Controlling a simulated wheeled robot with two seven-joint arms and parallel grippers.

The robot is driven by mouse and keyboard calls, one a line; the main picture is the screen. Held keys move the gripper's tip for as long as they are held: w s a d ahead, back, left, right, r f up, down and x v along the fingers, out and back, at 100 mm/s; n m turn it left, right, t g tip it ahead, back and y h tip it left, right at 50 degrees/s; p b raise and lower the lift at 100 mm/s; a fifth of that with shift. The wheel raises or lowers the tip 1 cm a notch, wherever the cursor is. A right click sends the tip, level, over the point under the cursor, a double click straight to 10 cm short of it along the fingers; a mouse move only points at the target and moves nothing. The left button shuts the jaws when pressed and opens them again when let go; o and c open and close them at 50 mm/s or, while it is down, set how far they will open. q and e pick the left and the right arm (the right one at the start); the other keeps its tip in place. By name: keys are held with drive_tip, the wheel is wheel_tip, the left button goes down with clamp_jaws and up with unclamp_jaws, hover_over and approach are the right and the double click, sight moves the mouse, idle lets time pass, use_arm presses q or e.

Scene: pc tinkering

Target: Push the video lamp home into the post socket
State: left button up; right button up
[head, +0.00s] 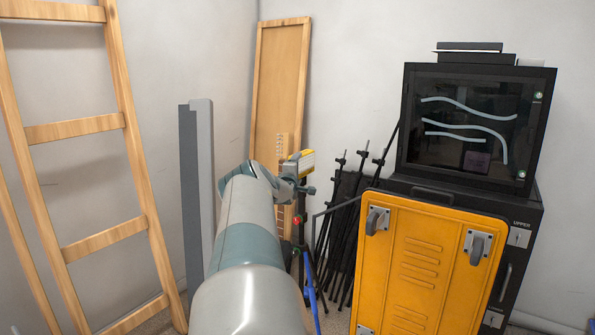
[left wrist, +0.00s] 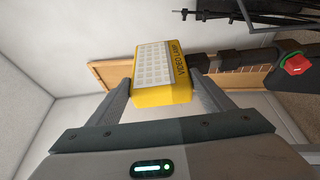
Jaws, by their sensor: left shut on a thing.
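The video lamp (head: 303,162) is a yellow block with a pale gridded face. In the left wrist view the lamp (left wrist: 163,75) sits between my two grey fingers, its label readable. My left gripper (head: 289,180) is shut on it; my own arm hides part of the grip in the head view. A dark post (left wrist: 239,58) with a red knob (left wrist: 296,64) lines up with the lamp's narrow end. The red knob also shows below the lamp in the head view (head: 296,220). I cannot tell how deep the lamp sits in the socket. My right gripper is not in view.
Folded black stands (head: 345,205) lean just right of the post. An orange wheeled case (head: 415,265) and a black cabinet (head: 520,235) with a screen fill the right. A wooden ladder (head: 75,130) stands left; a wooden panel (head: 280,85) leans behind.

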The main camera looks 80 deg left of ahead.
use_arm(q)
drive_tip(key=shift+f+b, duration=0.55)
drive_tip(key=shift+f, duration=0.2)
drive_tip(key=o, duration=1.4)
drive_tip(key=p+v, duration=0.5)
drive_tip(key=p, duration=0.7)
drive_tip(key=shift+d, duration=0.15)
drive_tip(key=v, duration=1.7)
drive_tip(key=shift+d, duration=0.1)
